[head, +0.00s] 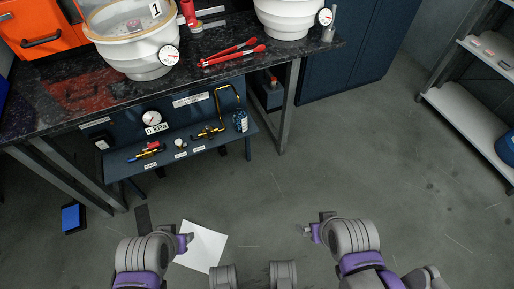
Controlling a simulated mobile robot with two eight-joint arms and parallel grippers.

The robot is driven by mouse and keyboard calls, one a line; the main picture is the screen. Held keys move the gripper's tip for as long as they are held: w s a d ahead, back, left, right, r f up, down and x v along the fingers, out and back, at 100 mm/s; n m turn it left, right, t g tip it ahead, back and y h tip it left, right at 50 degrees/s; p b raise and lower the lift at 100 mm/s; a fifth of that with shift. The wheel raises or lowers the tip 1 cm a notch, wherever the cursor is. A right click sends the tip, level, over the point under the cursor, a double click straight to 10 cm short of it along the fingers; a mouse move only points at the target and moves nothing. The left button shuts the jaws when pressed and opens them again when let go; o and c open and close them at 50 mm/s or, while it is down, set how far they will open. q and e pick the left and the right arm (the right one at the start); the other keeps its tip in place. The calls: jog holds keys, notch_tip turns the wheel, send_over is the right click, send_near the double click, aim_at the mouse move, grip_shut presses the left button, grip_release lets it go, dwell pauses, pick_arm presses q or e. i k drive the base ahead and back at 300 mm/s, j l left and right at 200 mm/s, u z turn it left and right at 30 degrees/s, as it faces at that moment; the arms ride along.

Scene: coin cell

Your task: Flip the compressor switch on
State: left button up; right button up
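No part is clearly readable as the compressor switch. A dark panel (160,140) under the bench carries a small black-and-white square (102,145) at its left that may be a switch; its position is too small to read. A dark box with a red part (271,86) stands under the bench's right end and may be the compressor. My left gripper (188,240) is at the lower left, over a white sheet on the floor. My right gripper (307,230) is at the lower middle. Both are well apart from the panel, and their finger openings cannot be made out.
The black bench (70,102) holds white chambers with gauges, red tongs (232,55) and an orange case (43,33). The panel has a "0 kPa" gauge (151,118) and several fittings. Bench legs flank it. Shelves (470,120) stand right; the middle floor is clear.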

aim_at(102, 145)
jog(key=u, duration=1.35)
jog(key=i+j+z, duration=0.2)
jog(key=z, duration=0.15)
jog(key=i+j+z, duration=0.3)
jog(key=i, duration=0.1)
